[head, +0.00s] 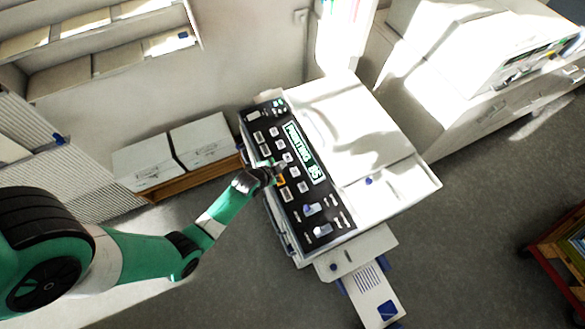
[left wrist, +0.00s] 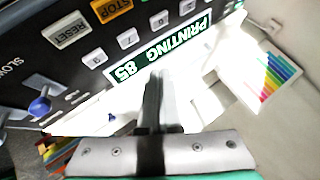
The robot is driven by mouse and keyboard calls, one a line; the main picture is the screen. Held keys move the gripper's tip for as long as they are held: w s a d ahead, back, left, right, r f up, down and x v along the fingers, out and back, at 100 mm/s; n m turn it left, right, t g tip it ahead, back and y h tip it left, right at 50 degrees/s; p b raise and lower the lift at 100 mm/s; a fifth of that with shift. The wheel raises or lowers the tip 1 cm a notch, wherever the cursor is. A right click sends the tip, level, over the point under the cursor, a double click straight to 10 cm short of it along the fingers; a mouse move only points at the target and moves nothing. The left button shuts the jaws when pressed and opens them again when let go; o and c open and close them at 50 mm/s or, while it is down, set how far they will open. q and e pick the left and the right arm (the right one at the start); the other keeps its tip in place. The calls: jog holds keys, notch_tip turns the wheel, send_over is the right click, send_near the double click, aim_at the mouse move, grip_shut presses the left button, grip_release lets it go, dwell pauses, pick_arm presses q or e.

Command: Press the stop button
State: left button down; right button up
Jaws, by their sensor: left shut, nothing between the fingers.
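The orange stop button (left wrist: 110,8) is at the top edge of the left wrist view, partly cut off, on the dark control panel. In the head view a small part of the orange stop button (head: 281,181) shows just below my left gripper's tip. My left gripper (head: 279,168) is over the panel with its fingers shut and empty. In the left wrist view the shut fingers (left wrist: 159,85) point up toward the panel, below the stop button in the picture. I cannot tell whether they touch the panel. My right gripper is not in view.
The green display (head: 303,152) reads PRINTING 85. A reset button (left wrist: 68,30) sits beside the stop button, with number keys (left wrist: 127,41) below. A slider with a blue knob (left wrist: 40,104) sticks up from the panel. The white copier lid (head: 350,125) lies right of the panel.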

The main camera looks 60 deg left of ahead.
pick_arm(q)
jog(key=shift+s+a+f, duration=0.25)
jog(key=shift+s+a, duration=0.05)
jog(key=shift+s, duration=0.3)
jog(key=shift+s+a+f, duration=0.2)
jog(key=shift+s+a, duration=0.1)
jog(key=shift+s, duration=0.25)
notch_tip(320, 180, down, 8)
jog(key=b, duration=0.7)
jog(key=shift+w+r, duration=0.1)
jog(key=shift+r, duration=0.05)
jog(key=shift+f+b, duration=0.55)
jog(key=shift+b, duration=0.15)
jog(key=shift+f+b, duration=0.35)
jog(key=shift+f, duration=0.05)
